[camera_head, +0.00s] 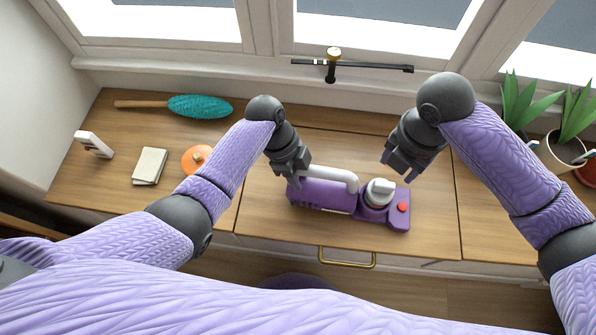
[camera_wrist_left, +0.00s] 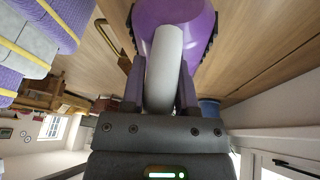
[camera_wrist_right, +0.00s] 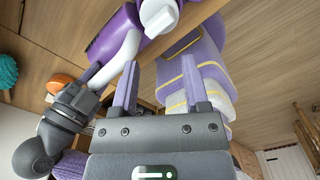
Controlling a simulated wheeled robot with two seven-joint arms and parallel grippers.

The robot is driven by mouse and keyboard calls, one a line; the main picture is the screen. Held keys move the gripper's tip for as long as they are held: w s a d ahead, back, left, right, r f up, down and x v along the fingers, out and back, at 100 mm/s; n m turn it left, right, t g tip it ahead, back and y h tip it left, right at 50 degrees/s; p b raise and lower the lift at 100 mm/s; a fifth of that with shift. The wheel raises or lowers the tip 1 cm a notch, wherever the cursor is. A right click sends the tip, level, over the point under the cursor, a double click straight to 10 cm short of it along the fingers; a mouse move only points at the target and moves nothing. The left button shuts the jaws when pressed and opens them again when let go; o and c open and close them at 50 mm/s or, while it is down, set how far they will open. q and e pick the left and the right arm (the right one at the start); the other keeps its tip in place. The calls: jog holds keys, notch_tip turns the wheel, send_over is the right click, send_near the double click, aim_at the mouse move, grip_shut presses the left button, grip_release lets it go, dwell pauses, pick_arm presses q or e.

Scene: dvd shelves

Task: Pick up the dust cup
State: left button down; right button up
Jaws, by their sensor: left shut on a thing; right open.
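A purple handheld vacuum (camera_head: 325,196) lies on the wooden counter, with a pale grey handle (camera_head: 330,176) along its top. At its right end is a grey-white round part (camera_head: 379,191), which looks like the dust cup, set in the purple body near a red button (camera_head: 403,207). My left gripper (camera_head: 296,182) is shut on the left end of the handle; the left wrist view shows the handle (camera_wrist_left: 163,65) between its fingers. My right gripper (camera_head: 397,174) is open and empty, above and behind the cup. The right wrist view shows the white part (camera_wrist_right: 158,14) beyond its fingers.
A teal duster (camera_head: 200,106), a beige notebook (camera_head: 150,166), a small white device (camera_head: 94,144) and an orange lidded object (camera_head: 197,159) sit to the left. Potted plants (camera_head: 561,150) stand at the right. A black squeegee-like bar (camera_head: 370,67) is by the window.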

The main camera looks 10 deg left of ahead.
jog(key=o, duration=0.6)
jog(key=shift+a+f, duration=0.1)
jog(key=shift+c, duration=0.2)
jog(key=s+a+f+m+t+y, duration=0.1)
jog(key=s+a+m+y, duration=0.4)
jog(key=a+y, duration=0.75)
jog(key=m+t+h, duration=1.2)
jog(key=m+t, duration=0.1)
jog(key=m, duration=1.1)
send_near(385, 189)
jog(key=w+a, duration=0.1)
jog(key=shift+h, duration=0.25)
jog(key=x, duration=1.1)
jog(key=shift+w+d+f, duration=0.3)
